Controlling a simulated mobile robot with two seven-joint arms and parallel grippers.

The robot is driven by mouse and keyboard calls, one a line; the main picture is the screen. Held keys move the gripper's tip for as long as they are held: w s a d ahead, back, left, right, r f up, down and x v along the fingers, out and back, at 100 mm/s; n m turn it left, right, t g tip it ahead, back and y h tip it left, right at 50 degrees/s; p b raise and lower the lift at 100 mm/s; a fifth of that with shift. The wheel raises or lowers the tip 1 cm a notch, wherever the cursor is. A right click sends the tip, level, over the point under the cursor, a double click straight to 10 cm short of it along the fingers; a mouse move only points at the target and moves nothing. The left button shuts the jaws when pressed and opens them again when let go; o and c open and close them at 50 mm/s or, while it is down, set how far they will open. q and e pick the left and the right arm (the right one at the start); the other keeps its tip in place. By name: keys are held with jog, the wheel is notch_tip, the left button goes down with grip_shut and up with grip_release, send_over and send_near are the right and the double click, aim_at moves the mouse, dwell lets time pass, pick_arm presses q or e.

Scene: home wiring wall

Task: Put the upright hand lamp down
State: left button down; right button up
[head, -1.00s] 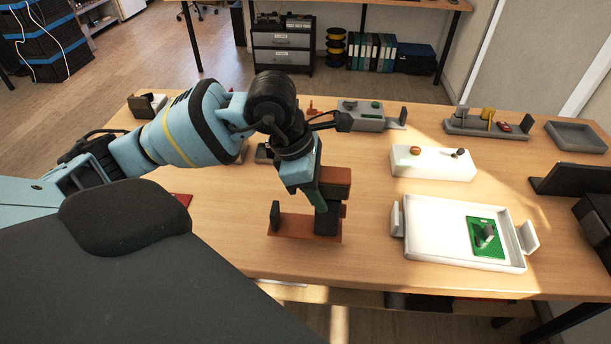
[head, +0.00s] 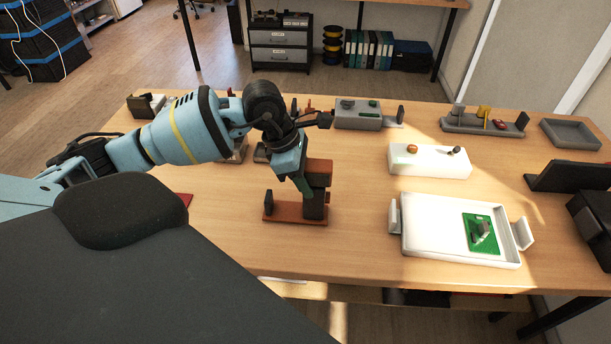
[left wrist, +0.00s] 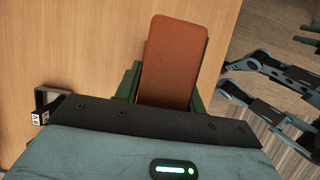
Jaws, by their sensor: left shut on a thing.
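The upright hand lamp (head: 314,205) has a brown top block, a dark body and a flat brown foot with a small dark post at its left end. It stands upright over the front middle of the wooden table. I cannot tell whether its foot touches the table. My left gripper (head: 306,184) is shut on the lamp near its top, from the left and above, and hides part of it. In the left wrist view, the lamp's brown top (left wrist: 172,62) sits between the dark green fingers.
A white tray (head: 412,247) with a green circuit board (head: 481,234) lies to the right. A white box (head: 430,161) stands behind it. Grey fixtures (head: 358,115) line the back edge. A red piece (head: 186,199) lies left, partly hidden by my arm. Bare table lies between lamp and tray.

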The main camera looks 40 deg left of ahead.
pick_arm(q)
jog(key=c, duration=0.9)
grip_release()
jog(key=shift+f, duration=0.1)
jog(key=shift+o, duration=0.2)
jog(key=v, duration=1.2)
jog(key=shift+s, duration=0.1)
